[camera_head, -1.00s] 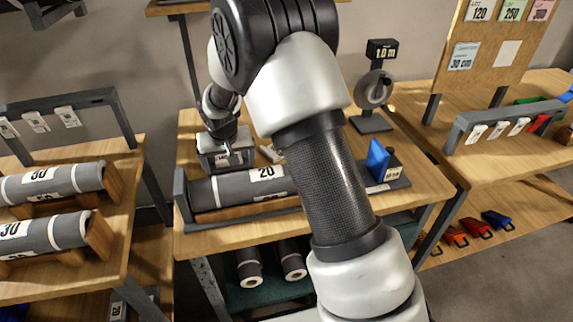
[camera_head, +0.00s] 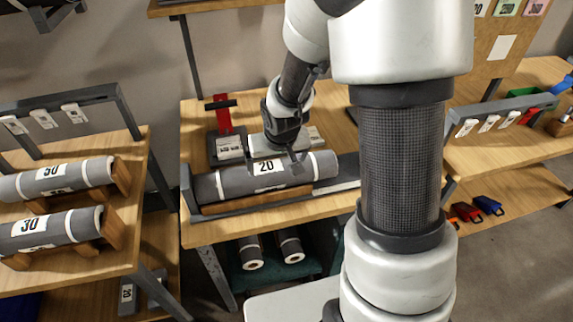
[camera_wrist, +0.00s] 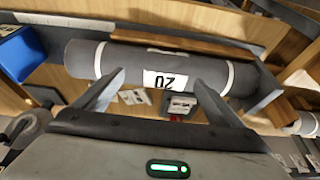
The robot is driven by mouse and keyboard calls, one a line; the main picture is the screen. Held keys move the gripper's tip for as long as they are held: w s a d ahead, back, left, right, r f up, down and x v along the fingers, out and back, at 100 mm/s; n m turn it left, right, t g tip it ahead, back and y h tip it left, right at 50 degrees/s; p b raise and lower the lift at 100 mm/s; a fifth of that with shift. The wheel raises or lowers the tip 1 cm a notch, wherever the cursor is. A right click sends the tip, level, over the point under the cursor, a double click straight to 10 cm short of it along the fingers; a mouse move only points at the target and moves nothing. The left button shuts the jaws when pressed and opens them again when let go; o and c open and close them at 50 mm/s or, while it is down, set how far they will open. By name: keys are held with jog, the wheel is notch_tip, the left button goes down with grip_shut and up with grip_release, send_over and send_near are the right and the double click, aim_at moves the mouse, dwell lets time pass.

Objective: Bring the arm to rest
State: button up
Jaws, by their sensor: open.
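My gripper (camera_head: 291,160) is over the grey roll labelled 20 (camera_head: 213,186) on the middle table. In the wrist view, my gripper (camera_wrist: 155,85) is open, with its two fingers apart and nothing between them. The same roll (camera_wrist: 120,62) lies across the wrist view beyond the fingertips, with its label showing between them. The roll rests in a wooden cradle inside a dark tray. Whether a fingertip touches the roll is hard to tell. My arm hides the right part of the middle table in the head view.
Grey rolls labelled 50 (camera_head: 85,176) and 30 (camera_head: 70,228) lie on the left table. A device with a red upright (camera_head: 222,113) stands behind the roll. Two rolls lie on a shelf below. A blue block (camera_wrist: 20,52) shows in the wrist view. A tag rail (camera_head: 505,105) stands at right.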

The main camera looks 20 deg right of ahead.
jog(key=shift+s+d+r+p, duration=0.2)
jog(key=shift+s+d, duration=0.1)
jog(key=shift+s, duration=0.35)
jog(key=shift+s+d+r+p, duration=0.15)
jog(key=shift+s+d, duration=0.2)
jog(key=shift+s, duration=0.35)
jog(key=shift+s+d+r+p, duration=0.1)
jog(key=shift+s+d+r, duration=0.15)
jog(key=shift+s, duration=0.4)
jog(key=s+r+p, duration=0.1)
jog(key=s+r, duration=0.4)
jog(key=r, duration=0.4)
jog(key=s+r+p, duration=0.1)
jog(key=s+r, duration=0.5)
jog(key=r, duration=0.3)
jog(key=s+r+t+p, duration=0.1)
jog(key=s+r+p, duration=0.1)
jog(key=s+r, duration=0.4)
notch_tip(320, 180, up, 3)
jog(key=shift+f, duration=0.1)
